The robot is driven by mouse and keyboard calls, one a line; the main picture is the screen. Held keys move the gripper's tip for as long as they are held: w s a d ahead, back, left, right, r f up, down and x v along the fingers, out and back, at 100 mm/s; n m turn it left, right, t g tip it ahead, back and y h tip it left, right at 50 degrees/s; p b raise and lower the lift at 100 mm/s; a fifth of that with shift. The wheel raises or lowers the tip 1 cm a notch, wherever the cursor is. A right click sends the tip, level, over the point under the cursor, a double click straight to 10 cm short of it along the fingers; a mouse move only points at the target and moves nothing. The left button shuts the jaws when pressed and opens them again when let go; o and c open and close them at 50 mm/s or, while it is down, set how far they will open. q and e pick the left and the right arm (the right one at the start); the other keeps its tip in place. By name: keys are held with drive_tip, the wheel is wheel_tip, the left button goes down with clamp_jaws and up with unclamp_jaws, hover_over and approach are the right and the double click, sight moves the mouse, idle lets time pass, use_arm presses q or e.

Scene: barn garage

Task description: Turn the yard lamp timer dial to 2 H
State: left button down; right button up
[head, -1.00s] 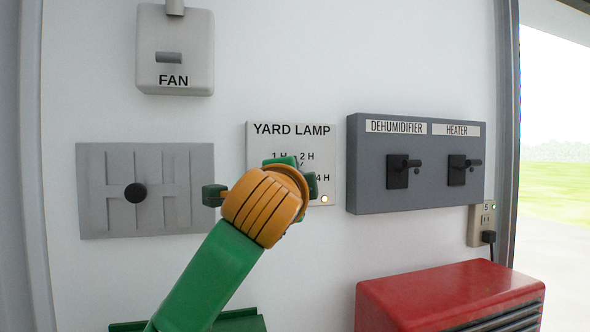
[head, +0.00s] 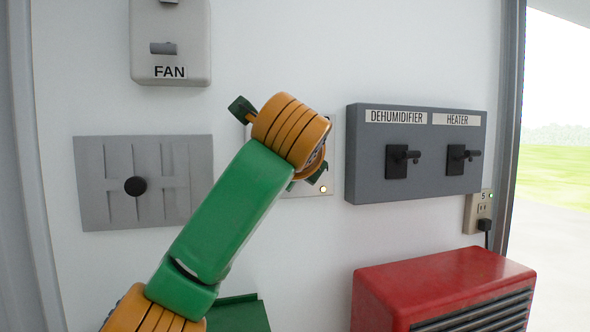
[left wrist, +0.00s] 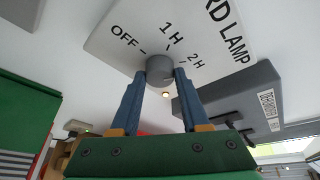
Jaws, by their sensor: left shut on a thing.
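The yard lamp timer is a white panel (left wrist: 112,32) printed OFF, 1 H and 2 H in the left wrist view. Its round grey dial (left wrist: 160,68) sits between the two blue fingers of my left gripper (left wrist: 160,76), which is shut on it. I cannot tell which mark the dial points to. A small lamp (left wrist: 166,95) glows on the panel. In the head view my left arm and wrist hide the dial and most of the panel (head: 334,150); the lit lamp shows at its lower right. My right gripper is not in view.
A grey box (head: 370,185) with dehumidifier and heater switches is close to the right. The fan box (head: 190,40) is at the upper left. A grey slotted plate with a black knob (head: 136,187) is at the left. A red slatted unit (head: 440,275) stands below right.

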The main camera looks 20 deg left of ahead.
use_arm(q)
drive_tip(key=shift+m, duration=0.3)
idle(0.4)
drive_tip(key=shift+c, duration=1.9)
unclamp_jaws()
drive_tip(key=b+v, duration=0.2)
drive_tip(key=v, duration=0.5)
drive_tip(key=shift+d, duration=0.15)
drive_tip(key=shift+w, duration=0.1)
